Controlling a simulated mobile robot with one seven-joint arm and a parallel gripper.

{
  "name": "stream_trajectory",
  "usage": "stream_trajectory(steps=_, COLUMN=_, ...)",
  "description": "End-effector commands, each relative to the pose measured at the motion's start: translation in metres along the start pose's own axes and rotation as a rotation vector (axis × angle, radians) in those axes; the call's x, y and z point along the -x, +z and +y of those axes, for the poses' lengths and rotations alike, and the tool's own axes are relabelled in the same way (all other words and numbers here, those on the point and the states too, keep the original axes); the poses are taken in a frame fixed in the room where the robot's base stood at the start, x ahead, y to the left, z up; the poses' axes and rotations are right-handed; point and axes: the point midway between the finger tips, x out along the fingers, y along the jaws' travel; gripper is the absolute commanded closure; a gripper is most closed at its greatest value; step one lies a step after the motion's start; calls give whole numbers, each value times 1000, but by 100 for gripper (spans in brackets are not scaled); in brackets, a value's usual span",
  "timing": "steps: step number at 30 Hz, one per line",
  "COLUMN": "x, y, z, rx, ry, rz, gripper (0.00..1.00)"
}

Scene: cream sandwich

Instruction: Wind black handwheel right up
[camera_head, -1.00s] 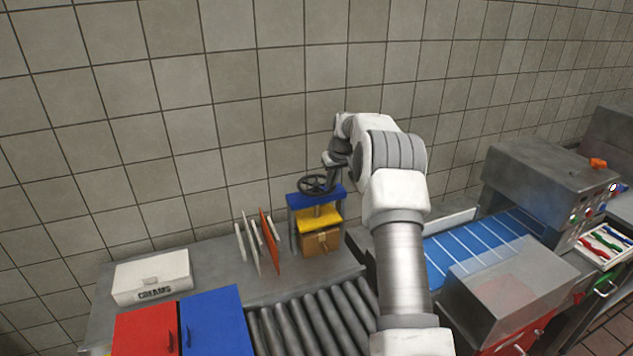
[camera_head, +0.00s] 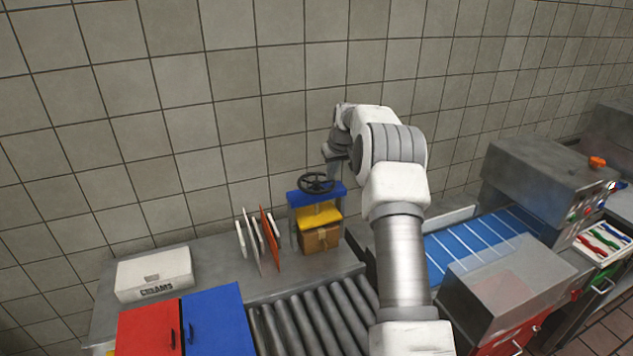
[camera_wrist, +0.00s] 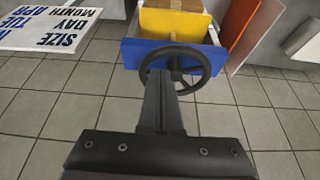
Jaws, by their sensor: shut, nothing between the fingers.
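The black handwheel (camera_head: 317,183) sits flat on top of a small press with a blue top beam (camera_head: 300,199). A yellow plate (camera_head: 318,215) is below the beam, above a brown box (camera_head: 321,239). My gripper (camera_head: 331,158) is just above and to the right of the wheel. In the wrist view, my gripper's fingers (camera_wrist: 158,74) are together and empty, overlapping the near left part of the handwheel (camera_wrist: 177,66). The fingers hide part of its rim. I cannot tell whether they touch it.
Upright boards (camera_head: 258,240) stand left of the press. A white CREAMS box (camera_head: 153,271) is further left. Rollers (camera_head: 305,320) lie in front, and a blue conveyor (camera_head: 478,245) is to the right. The tiled wall (camera_head: 235,120) is close behind.

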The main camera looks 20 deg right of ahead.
Motion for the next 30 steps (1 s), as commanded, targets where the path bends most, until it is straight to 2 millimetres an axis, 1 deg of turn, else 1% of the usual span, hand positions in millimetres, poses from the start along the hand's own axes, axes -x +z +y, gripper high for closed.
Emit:
stream_trajectory(steps=5, x=0, y=-1, z=-6, rx=2, ry=0, rz=2, gripper=100)
stream_trajectory(steps=18, x=0, y=-2, z=-54, rx=3, ry=1, rz=3, gripper=100)
stream_trajectory(steps=21, x=0, y=-2, z=-57, rx=0, ry=2, rz=2, gripper=100)
stream_trajectory(steps=30, x=0, y=-3, z=-57, rx=0, ry=1, rz=2, gripper=100)
